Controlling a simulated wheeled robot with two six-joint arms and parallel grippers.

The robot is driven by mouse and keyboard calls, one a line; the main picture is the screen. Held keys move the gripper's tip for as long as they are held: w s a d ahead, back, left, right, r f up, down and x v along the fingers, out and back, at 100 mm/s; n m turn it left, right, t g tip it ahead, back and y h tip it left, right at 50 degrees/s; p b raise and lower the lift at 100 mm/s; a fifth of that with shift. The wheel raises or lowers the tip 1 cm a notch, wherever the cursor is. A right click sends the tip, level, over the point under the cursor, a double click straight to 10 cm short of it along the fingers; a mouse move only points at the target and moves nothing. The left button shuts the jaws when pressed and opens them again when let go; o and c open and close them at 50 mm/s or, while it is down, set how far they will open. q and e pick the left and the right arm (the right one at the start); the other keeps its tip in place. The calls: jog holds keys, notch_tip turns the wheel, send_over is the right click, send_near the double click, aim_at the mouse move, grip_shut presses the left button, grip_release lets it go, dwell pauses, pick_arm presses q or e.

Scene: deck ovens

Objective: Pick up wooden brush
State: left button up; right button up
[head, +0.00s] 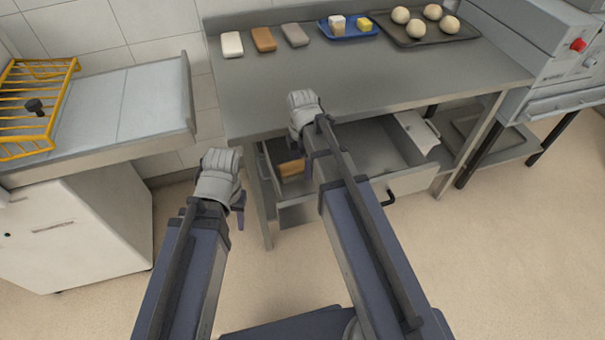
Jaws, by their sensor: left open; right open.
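A tan, wooden-looking piece (291,168), which may be the wooden brush, lies low in an open drawer (298,214) under the steel table. It is small in the head view and partly covered by my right arm, so its full shape is hidden. My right gripper (302,100) is open and empty, in front of the table's front edge and higher in the picture than the tan piece. My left gripper (221,160) is open and empty, left of the drawer and apart from the tan piece.
The steel table (400,75) holds several blocks (264,40), a blue tray (350,36) and a dark tray of dough balls (418,42). A counter with a yellow rack (30,105) stands left. An oven (545,50) stands right. Open drawer fronts (416,132) jut out below.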

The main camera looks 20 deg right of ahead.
jog(key=shift+f, duration=0.25)
jog(key=shift+c, duration=0.3)
grip_shut()
